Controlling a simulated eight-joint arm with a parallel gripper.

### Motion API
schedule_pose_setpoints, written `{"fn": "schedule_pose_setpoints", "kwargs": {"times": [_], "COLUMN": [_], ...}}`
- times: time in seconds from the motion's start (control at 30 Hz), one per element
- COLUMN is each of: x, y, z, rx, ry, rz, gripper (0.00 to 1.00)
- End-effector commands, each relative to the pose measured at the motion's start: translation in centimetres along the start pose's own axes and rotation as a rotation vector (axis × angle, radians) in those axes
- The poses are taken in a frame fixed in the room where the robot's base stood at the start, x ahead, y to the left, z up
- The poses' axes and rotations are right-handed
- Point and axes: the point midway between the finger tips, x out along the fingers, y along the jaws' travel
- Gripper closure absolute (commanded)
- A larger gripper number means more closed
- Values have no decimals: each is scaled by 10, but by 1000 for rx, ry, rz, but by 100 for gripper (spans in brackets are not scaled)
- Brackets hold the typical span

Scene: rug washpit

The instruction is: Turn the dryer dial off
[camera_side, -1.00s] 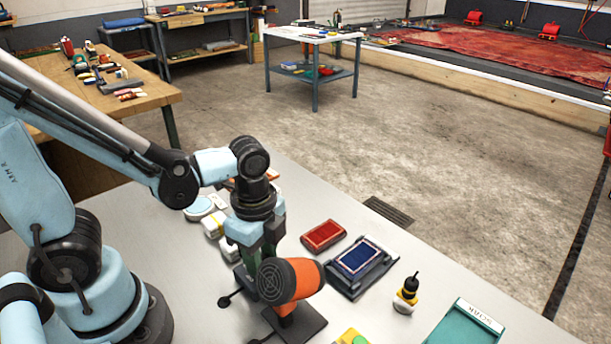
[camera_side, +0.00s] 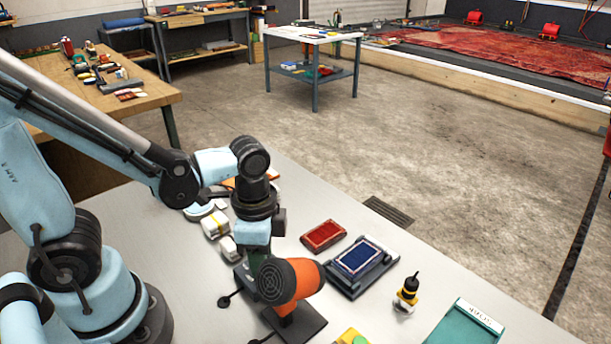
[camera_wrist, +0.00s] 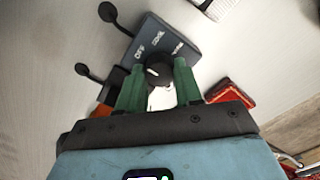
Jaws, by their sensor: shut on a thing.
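The dryer (camera_side: 296,279) is orange with a dark round grille and stands on a dark base at the front of the bench. In the wrist view a dark plate (camera_wrist: 178,36) carries small labels, the left one seeming to read OFF. The round black dial (camera_wrist: 157,66) beside it has a white mark that appears to lean up-left, toward that label. My gripper (camera_wrist: 158,80) has its green fingers on either side of the dial, shut on it. In the side view the fingertips and dial are hidden behind the dryer.
A red pad (camera_side: 323,236), a blue pad in a dark tray (camera_side: 362,266), a yellow-and-black bottle (camera_side: 406,294) and a teal tray (camera_side: 467,326) lie to the right. White blocks (camera_side: 215,224) lie behind my gripper. Two black round-ended levers (camera_wrist: 108,12) project beside the plate.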

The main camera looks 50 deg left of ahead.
Motion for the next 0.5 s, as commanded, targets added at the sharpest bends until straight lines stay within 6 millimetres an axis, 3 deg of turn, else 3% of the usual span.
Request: {"fn": "schedule_pose_setpoints", "kwargs": {"times": [0.37, 0.4, 0.5], "x": [0, 0, 0], "y": [0, 0, 0], "z": [0, 0, 0], "rx": [-6, -6, -5], "ry": [3, 3, 2], "rz": [0, 0, 0], "gripper": [96, 59, 44]}}
